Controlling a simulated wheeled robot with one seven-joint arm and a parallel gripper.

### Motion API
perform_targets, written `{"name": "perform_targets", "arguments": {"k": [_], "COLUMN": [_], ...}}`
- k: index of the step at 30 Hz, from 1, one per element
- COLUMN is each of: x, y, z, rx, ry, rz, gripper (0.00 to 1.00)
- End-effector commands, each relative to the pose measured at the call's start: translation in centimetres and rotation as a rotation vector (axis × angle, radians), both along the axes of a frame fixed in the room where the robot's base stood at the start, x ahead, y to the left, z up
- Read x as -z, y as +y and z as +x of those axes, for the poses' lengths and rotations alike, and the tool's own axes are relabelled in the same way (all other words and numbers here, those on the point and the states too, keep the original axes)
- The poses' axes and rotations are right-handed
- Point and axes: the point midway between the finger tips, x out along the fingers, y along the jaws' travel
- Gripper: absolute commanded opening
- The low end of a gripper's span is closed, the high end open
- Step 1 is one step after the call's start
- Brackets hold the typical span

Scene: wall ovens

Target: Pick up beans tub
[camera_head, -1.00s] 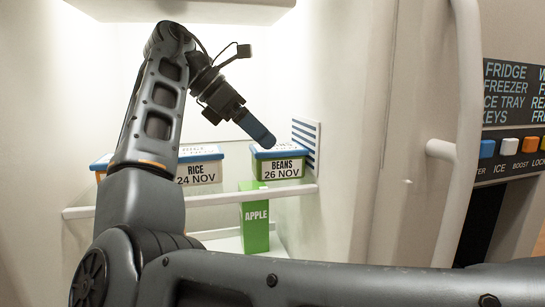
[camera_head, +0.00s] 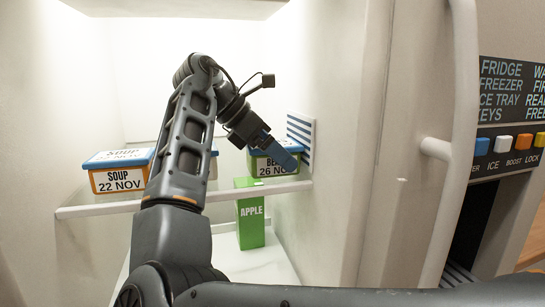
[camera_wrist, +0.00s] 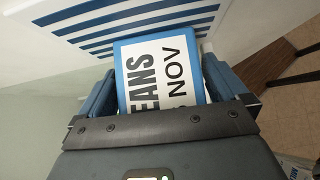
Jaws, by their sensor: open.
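The beans tub (camera_head: 262,167) is a green tub with a blue lid and a white label, standing at the right end of the fridge shelf. My gripper (camera_head: 285,155) is in front of it in the head view and hides part of its label and lid. In the wrist view the tub's blue lid with its white label (camera_wrist: 165,75) lies between the two blue fingers of my gripper (camera_wrist: 155,85), one on each side. The fingers are apart. I cannot tell whether either finger touches the tub.
A soup tub (camera_head: 118,178) stands at the left of the shelf (camera_head: 110,208). Another tub is mostly hidden behind my arm. A green apple carton (camera_head: 250,220) stands below the shelf. A striped vent (camera_head: 301,140) on the right wall is close beside the beans tub.

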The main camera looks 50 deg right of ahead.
Motion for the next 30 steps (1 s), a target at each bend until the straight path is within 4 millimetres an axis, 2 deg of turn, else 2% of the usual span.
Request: {"name": "perform_targets", "arguments": {"k": [2, 19, 30], "x": [-0.01, -0.05, -0.38], "y": [0.01, 0.03, 0.01], "z": [0.02, 0.04, 0.35], "rx": [0.0, -0.001, -0.001], "ry": [0.0, -0.001, -0.001], "rz": [0.0, 0.0, -0.001], "gripper": [0.98, 0.43, 0.42]}}
